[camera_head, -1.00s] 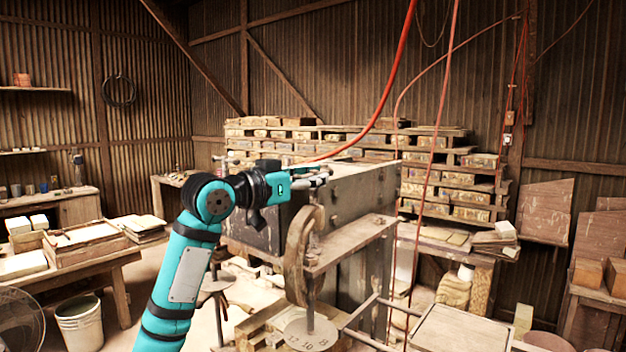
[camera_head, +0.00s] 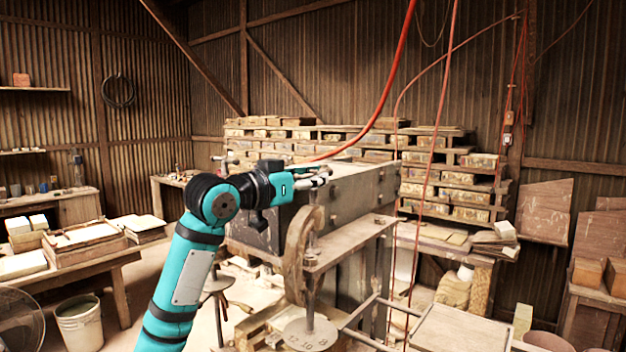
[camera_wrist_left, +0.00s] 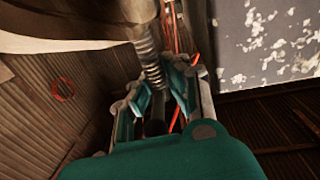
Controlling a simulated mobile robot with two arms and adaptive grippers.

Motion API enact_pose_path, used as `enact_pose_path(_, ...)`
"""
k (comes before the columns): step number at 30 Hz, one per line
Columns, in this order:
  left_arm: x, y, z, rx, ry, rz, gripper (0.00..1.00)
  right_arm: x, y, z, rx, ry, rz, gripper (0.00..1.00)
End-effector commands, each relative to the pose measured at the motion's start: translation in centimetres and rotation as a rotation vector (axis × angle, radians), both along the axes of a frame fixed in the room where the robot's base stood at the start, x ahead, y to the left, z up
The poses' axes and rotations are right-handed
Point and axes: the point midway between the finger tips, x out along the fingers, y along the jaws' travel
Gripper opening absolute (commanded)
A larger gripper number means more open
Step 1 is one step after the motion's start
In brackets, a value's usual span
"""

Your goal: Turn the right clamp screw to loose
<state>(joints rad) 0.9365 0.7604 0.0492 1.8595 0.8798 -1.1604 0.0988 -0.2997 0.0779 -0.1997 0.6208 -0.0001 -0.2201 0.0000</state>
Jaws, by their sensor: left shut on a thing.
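The press is a large grey, worn box (camera_head: 355,190) in the middle of the head view. The right clamp screw (camera_head: 312,240) stands upright at its near side, beside a curved, worn wheel rim (camera_head: 296,262). My left gripper (camera_head: 318,178) is at the top of this screw, shut on it. In the left wrist view the threaded shaft (camera_wrist_left: 149,58) runs down between the fingers of my left gripper (camera_wrist_left: 157,98), and a dark part sits between them. The exact finger contact is partly hidden. My right gripper is not in view.
Another T-shaped screw handle (camera_head: 224,160) shows at the press's far left corner. A round numbered plate (camera_head: 311,332) lies below the screw. A tile rack (camera_head: 455,180) stands behind, and a bucket (camera_head: 80,322) stands on the left.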

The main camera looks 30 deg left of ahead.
Motion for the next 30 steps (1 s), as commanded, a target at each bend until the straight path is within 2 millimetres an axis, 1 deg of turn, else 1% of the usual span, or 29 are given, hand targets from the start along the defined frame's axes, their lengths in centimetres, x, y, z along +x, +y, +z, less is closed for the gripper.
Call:
enact_pose_path(1,0.06,-0.16,-0.23,0.001,0.006,-0.004,0.00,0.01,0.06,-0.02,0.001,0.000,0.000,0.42)
enact_pose_path(26,0.07,-0.17,-0.26,0.001,0.006,-0.004,0.00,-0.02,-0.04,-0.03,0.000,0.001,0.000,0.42)
enact_pose_path(27,0.07,-0.17,-0.26,0.001,0.006,-0.004,0.12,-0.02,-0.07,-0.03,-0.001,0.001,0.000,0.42)
enact_pose_path(30,0.06,-0.14,-0.24,0.001,0.006,-0.004,0.26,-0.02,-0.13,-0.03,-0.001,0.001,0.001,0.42)
